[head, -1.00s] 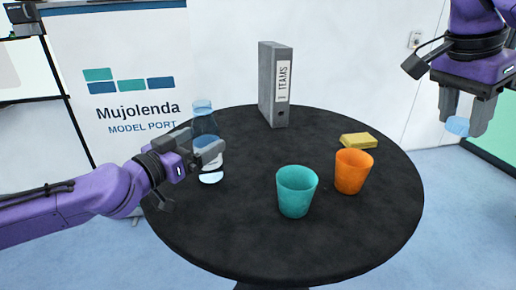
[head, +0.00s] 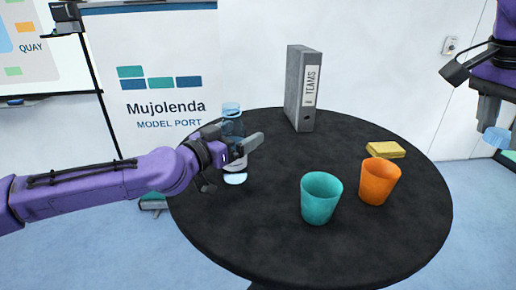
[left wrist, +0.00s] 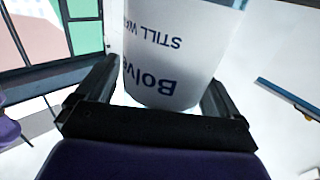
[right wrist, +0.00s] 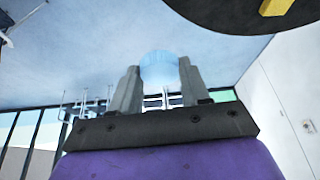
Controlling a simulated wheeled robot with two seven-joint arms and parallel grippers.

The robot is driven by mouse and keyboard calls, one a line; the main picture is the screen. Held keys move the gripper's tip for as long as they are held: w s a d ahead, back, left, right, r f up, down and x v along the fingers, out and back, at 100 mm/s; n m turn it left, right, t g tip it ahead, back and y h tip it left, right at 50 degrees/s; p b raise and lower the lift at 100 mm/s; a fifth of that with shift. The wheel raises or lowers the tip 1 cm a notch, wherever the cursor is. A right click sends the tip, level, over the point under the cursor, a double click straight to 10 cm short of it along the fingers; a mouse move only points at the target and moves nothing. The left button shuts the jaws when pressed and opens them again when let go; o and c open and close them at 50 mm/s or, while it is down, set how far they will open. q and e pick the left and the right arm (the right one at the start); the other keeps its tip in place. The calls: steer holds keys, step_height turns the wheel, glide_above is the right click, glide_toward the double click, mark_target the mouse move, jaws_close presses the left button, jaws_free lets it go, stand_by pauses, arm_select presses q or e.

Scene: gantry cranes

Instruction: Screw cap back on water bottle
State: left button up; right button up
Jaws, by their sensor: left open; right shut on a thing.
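The clear water bottle (head: 233,122) stands upright on the left part of the round black table (head: 300,245). My left gripper (head: 240,146) is around the bottle's middle with its fingers apart. In the left wrist view the bottle's printed label (left wrist: 165,70) fills the space between the open fingers. My right gripper (right wrist: 160,85) is shut on the light blue cap (right wrist: 159,66), held between its fingertips. In the head view the cap (head: 496,138) is at the right edge, in the air beyond the table, far from the bottle.
A teal cup (head: 320,200) and an orange cup (head: 379,183) stand on the table's right half. A yellow sponge-like block (head: 386,149) lies behind them, and a grey binder (head: 300,90) stands at the back. The table's front is clear.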

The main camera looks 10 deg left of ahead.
arm_select(q)
steer(key=c, duration=1.2)
steer(key=shift+r, duration=0.1)
steer(key=shift+c, duration=0.2)
steer(key=shift+r, duration=0.8)
steer(key=s+d+r, duration=0.7)
steer(key=s+r, duration=0.4)
steer(key=shift+s+d+p, duration=0.3)
steer(key=shift+d+p, duration=0.1)
steer(key=shift+p, duration=0.05)
steer(key=shift+r, duration=0.1)
